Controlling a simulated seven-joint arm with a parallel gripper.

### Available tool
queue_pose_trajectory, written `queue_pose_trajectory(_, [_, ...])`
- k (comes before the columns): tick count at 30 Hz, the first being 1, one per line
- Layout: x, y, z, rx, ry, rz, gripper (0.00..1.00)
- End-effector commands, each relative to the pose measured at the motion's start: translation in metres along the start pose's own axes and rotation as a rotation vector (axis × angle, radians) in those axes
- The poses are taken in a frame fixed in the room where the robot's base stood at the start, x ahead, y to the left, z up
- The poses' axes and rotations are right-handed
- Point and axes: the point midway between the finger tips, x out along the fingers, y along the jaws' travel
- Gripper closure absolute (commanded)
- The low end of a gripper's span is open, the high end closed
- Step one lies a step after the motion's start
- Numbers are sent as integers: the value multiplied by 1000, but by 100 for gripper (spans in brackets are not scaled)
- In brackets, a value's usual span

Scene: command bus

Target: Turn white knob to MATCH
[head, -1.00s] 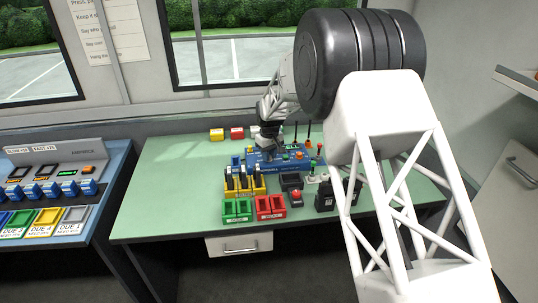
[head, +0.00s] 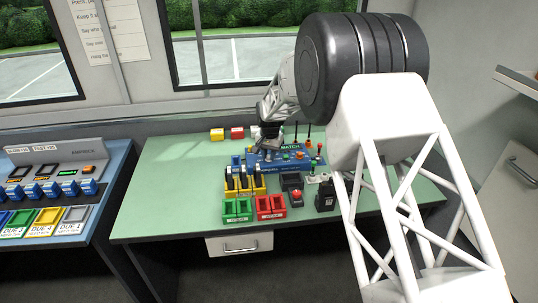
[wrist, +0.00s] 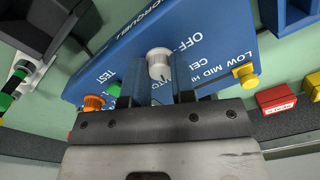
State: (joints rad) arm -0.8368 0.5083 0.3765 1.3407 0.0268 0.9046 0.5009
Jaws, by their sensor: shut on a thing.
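The white knob (wrist: 159,63) sits on the sloped blue panel (wrist: 120,55) in the wrist view. My gripper (wrist: 158,72) is shut on it, with a finger on each side. A dark mark shows on the knob's near side. The printed words OFF, TEST and LOW MID HI show around it, and other lettering is partly hidden by the fingers. In the head view, my gripper (head: 270,145) is at the left part of the blue console (head: 262,168), and the knob is hidden there.
An orange knob (wrist: 93,102) and a yellow knob (wrist: 246,75) are on the same panel, either side of my fingers. The green tabletop is clear at left.

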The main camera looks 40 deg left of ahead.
Motion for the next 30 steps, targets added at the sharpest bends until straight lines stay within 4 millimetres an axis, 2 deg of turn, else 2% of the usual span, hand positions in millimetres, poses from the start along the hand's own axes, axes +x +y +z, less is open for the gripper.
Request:
queue_pose_trajectory(12, [-2,-1,-1,199,7,-2,100])
queue_pose_trajectory(26, [-2,-1,-1,215,8,-2,100])
queue_pose_trajectory(27, [-2,-1,-1,215,8,-2,72])
queue_pose_trajectory(30, [-2,-1,-1,214,8,-2,56])
